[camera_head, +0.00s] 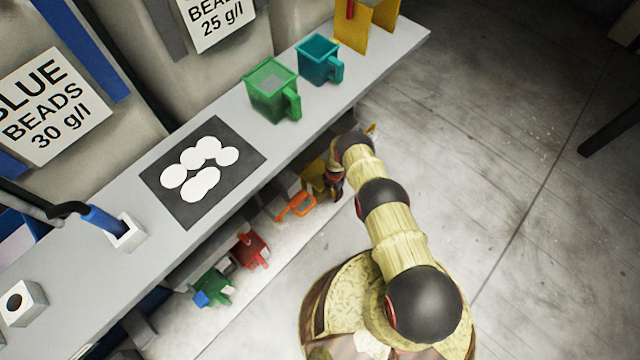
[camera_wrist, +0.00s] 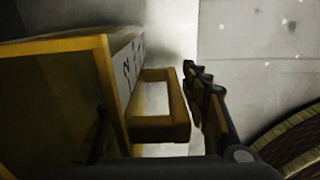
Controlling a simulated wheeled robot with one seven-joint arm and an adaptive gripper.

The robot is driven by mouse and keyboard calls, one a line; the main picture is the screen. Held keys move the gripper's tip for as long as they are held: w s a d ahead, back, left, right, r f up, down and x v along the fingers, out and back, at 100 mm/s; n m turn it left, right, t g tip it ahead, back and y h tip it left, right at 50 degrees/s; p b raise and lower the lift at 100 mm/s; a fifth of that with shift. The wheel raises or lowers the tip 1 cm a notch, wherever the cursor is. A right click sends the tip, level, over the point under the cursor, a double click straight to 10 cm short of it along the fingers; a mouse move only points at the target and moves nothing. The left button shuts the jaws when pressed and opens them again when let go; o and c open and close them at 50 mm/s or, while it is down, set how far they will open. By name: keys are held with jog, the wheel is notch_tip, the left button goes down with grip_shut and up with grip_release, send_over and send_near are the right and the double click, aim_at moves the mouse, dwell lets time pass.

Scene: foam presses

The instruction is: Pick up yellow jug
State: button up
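The yellow jug (camera_head: 313,173) stands on the low shelf under the bench, partly hidden by the bench edge and my arm. In the wrist view the jug (camera_wrist: 104,65) fills the left side, with its open top towards the left and its squared handle (camera_wrist: 182,120) pointing right. My gripper (camera_head: 334,182) is down at the jug. In the wrist view one dark finger (camera_wrist: 212,105) stands just right of the handle, apart from it. The other finger is hard to make out, in the dark at the lower left. The gripper looks open, with the handle between its fingers.
An orange item (camera_head: 297,206), a red jug (camera_head: 251,250) and a green jug (camera_head: 212,287) sit along the low shelf. On the bench (camera_head: 330,100) above stand a green jug (camera_head: 272,92), a teal jug (camera_head: 319,60) and a yellow holder (camera_head: 352,30).

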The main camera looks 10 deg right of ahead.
grip_shut()
dwell(0.5)
